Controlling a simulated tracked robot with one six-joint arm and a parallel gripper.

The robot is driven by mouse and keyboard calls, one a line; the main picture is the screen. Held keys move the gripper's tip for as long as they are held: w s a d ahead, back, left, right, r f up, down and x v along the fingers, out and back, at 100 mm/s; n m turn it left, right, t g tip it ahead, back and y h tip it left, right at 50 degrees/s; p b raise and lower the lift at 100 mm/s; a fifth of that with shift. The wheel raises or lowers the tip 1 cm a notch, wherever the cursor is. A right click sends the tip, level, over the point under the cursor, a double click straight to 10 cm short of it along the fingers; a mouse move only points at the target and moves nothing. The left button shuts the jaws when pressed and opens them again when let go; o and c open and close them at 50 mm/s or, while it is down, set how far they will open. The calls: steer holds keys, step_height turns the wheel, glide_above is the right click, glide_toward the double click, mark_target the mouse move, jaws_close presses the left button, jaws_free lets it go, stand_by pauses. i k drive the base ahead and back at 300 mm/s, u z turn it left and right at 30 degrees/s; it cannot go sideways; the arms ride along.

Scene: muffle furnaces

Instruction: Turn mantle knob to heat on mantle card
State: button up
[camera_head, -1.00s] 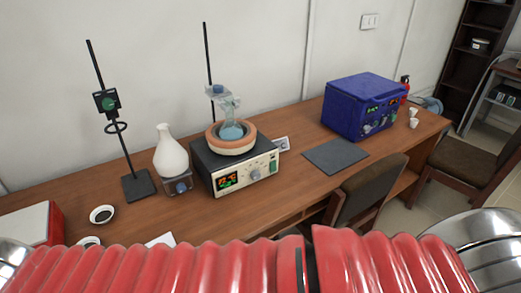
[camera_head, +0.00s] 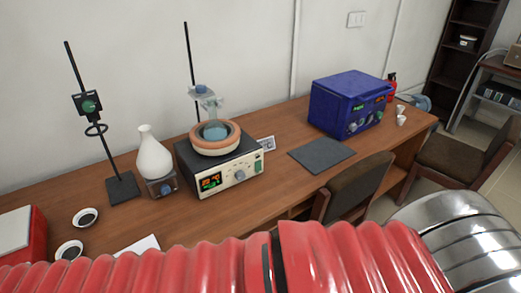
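The heating mantle (camera_head: 242,160) is a dark box with a cream front on the wooden bench, left of centre. Its front has a lit display (camera_head: 210,182), a round grey knob (camera_head: 240,176) and a small green switch (camera_head: 258,167). The knob's exact setting is too small to read. A round brown bowl (camera_head: 213,149) on top holds a glass flask with blue liquid (camera_head: 214,131). A small pale card or plate (camera_head: 266,143) is beside the mantle at its back right; its writing cannot be read. My gripper is out of view; my red ribbed arm crosses the bottom.
A white bottle on a small stirrer (camera_head: 161,187) stands left of the mantle, with a stand (camera_head: 123,187) farther left. A blue furnace (camera_head: 348,103) and a dark mat (camera_head: 321,155) are to the right. A chair (camera_head: 352,188) stands at the bench's front edge.

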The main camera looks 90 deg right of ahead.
mark_target(240, 175)
steer(key=z, duration=0.05)
steer(key=k, duration=2.35)
steer(key=z, duration=1.95)
steer(key=i, duration=0.65)
steer(key=u, duration=0.05)
